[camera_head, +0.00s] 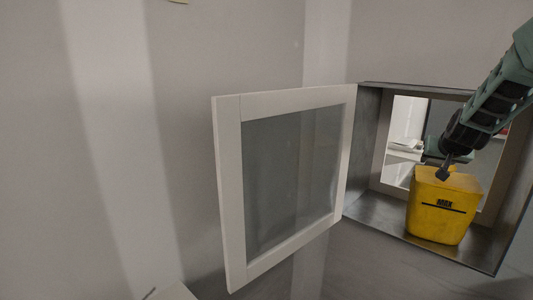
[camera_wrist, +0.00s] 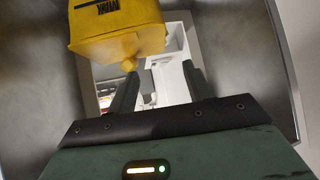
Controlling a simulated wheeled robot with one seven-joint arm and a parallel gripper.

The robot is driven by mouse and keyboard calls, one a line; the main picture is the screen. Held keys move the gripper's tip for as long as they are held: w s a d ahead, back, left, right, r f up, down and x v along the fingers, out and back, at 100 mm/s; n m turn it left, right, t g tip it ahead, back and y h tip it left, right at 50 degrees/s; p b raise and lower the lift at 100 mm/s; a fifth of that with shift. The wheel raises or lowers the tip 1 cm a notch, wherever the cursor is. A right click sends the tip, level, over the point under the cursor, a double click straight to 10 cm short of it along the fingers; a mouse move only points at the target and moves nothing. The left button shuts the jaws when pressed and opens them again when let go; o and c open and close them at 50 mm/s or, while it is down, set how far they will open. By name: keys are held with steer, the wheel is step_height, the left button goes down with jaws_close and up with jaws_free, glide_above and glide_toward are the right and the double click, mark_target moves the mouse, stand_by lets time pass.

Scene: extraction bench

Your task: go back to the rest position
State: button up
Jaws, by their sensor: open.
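My gripper (camera_head: 446,168) reaches into a metal-lined wall hatch and is at the top of a yellow container (camera_head: 441,212) marked "MAX". The container stands upright on the hatch floor. In the wrist view my two fingers (camera_wrist: 160,76) are apart with nothing held between them. The yellow container (camera_wrist: 115,30) appears inverted at the top of that view, with a small yellow knob close to the left fingertip. I cannot tell whether that finger touches it.
The hatch's white-framed glass door (camera_head: 232,190) stands open to the left. The dark metal hatch frame (camera_head: 367,150) surrounds my gripper and the container. Through the hatch opening a further room with white objects (camera_head: 405,148) shows. The wall left of the door is bare.

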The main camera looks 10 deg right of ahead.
steer(key=s+a+f+n+g+y, duration=0.15)
steer(key=s+a, duration=0.25)
steer(key=a, duration=0.8)
steer(key=s+a+f+n+g+y, duration=0.1)
steer(key=s+a+n+y, duration=0.3)
steer(key=a, duration=0.7)
steer(key=s+a+f+n+g+y, duration=0.15)
steer(key=s+a, duration=0.35)
steer(key=a, duration=0.7)
steer(key=s+a+f+n+g, duration=0.1)
steer(key=s+a+n+g, duration=0.1)
steer(key=s, duration=1.1)
steer(key=s+a+f+n+g+h, duration=0.1)
steer(key=s+a+n, duration=0.4)
steer(key=s, duration=0.8)
steer(key=shift+s+a+f+g, duration=0.3)
steer(key=shift+a+f+g, duration=0.25)
steer(key=shift+a+g, duration=0.35)
steer(key=shift+d, duration=0.15)
